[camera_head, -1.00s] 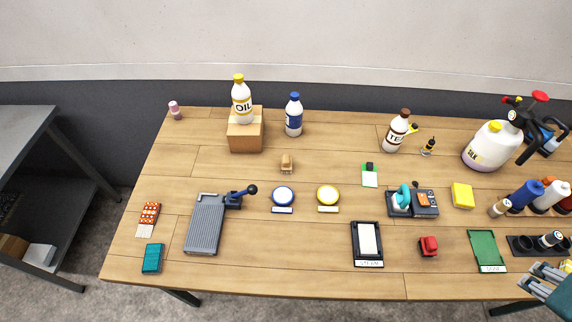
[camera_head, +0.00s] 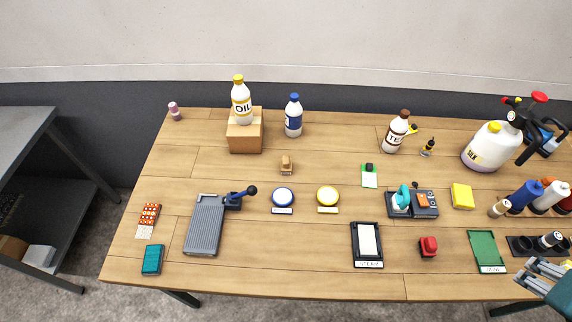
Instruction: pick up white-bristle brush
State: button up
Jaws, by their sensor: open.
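A small tan wooden block (camera_head: 286,163) stands left of centre toward the back of the wooden table. It looks like a brush, but it is too small to tell its bristle colour. My gripper (camera_head: 528,275) is at the lower right, over the front right of the table beside the black cup holder. Its grey fingers are apart and empty, far from the wooden block. Part of my gripper is cut off by the right edge.
An oil bottle (camera_head: 241,103) on a box (camera_head: 245,138) and a blue-capped bottle (camera_head: 294,118) stand behind the wooden block.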

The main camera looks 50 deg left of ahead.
jog(key=w+a+r+n+g+y+p, duration=0.1)
jog(key=w+a, duration=0.3)
jog(key=a, duration=0.4)
jog(key=w+a+r+n+g, duration=0.1)
jog(key=w+a+n, duration=0.1)
jog(key=w+a, duration=0.35)
jog(key=w+a+f+g, duration=0.1)
jog(key=a, duration=1)
jog(key=n+g+h+p, duration=0.1)
jog(key=n+g+p, duration=0.25)
jog(key=n, duration=0.25)
send_over(287, 159)
jog(key=shift+g, duration=0.25)
jog(key=f, duration=2)
jog(key=shift+w+f+b, duration=0.1)
jog(key=shift+w+b, duration=0.1)
jog(key=shift+b, duration=0.15)
jog(key=shift+s+a+f, duration=0.15)
jog(key=shift+s, duration=0.05)
jog(key=shift+f, duration=0.1)
